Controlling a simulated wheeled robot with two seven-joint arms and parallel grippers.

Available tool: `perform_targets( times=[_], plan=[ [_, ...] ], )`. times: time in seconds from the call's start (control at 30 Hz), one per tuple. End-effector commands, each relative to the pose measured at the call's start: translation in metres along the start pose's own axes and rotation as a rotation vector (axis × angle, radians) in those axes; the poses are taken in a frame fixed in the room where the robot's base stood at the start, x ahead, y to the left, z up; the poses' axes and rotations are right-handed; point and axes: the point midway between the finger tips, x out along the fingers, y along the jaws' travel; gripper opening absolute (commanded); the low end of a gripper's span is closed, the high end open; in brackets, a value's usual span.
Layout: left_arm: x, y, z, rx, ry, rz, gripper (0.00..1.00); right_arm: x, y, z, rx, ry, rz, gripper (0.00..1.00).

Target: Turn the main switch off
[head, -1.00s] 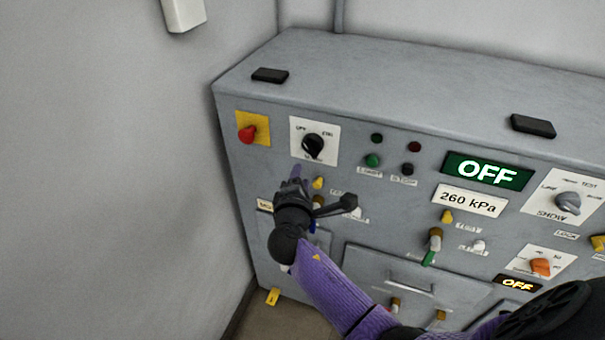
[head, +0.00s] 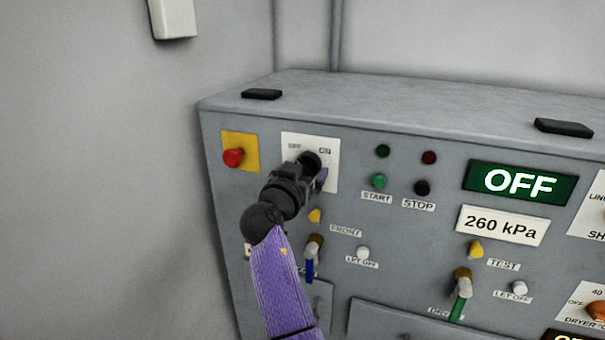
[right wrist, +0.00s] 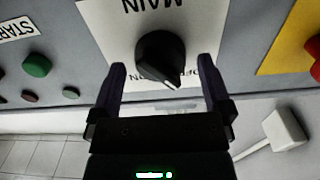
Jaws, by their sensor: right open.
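The main switch is a black rotary knob (head: 309,161) on a white plate (head: 328,146) marked OFF at left and ON at right. My right gripper (head: 312,172) is at the knob and hides its lower part in the head view. In the right wrist view the open fingers (right wrist: 162,66) stand on either side of the knob (right wrist: 158,52), with gaps visible. There the plate's lettering is upside down. The knob's white pointer mark slants down and right, toward the right-hand label, which is partly hidden. My left gripper is not in view.
A red button (head: 233,157) on a yellow plate sits left of the switch. Green (head: 379,181) and black (head: 422,187) START and STOP buttons sit to its right. A green display (head: 520,183) reads OFF. Valve handles (head: 461,292) stick out below.

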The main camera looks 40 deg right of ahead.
Motion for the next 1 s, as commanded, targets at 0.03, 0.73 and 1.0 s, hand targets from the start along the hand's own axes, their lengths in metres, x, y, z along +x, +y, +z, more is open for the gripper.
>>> perform_targets(
  times=[0.03, 0.73, 1.0],
  plan=[
    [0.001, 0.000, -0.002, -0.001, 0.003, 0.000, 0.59, 0.005, 0.000, 0.001, -0.002, 0.001, 0.000, 1.00],
    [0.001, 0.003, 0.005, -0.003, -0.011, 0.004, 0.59, 0.009, 0.000, 0.001, -0.002, -0.001, -0.001, 0.15],
    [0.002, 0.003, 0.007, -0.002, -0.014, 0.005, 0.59, 0.009, 0.001, 0.001, -0.168, -0.001, -0.001, 0.15]
  ],
)
